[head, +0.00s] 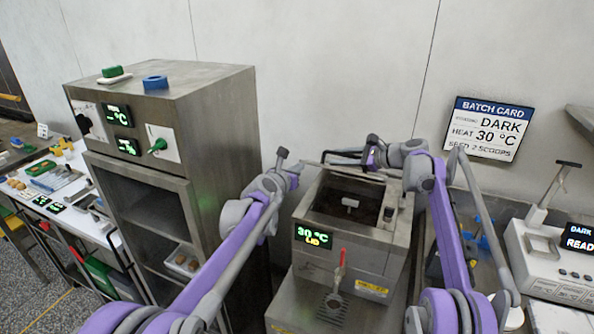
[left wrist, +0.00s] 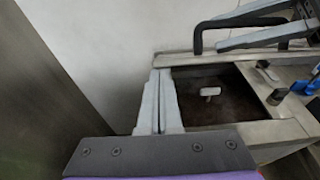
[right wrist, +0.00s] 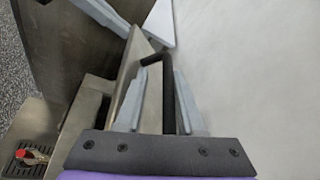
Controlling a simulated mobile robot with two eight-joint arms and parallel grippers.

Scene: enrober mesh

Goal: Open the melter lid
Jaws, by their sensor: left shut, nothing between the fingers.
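The melter (head: 345,250) is a steel box with a dark-filled tank (head: 345,200) showing through its open top. Its lid (head: 352,172) stands raised at the back of the opening, seen nearly edge-on; its face shows in the right wrist view (right wrist: 128,68). The black lid handle (left wrist: 240,22) is on the lid's back side. My right gripper (right wrist: 160,105) is open, its fingers apart on either side of the handle; contact is unclear.
A tall steel cabinet (head: 230,130) stands close on the left. The wall is right behind, with a batch card (head: 487,128). The melter's display (head: 313,236) reads 30 °C and LID. A red-handled tap (head: 341,262) is in front. A white device (head: 550,255) stands at right.

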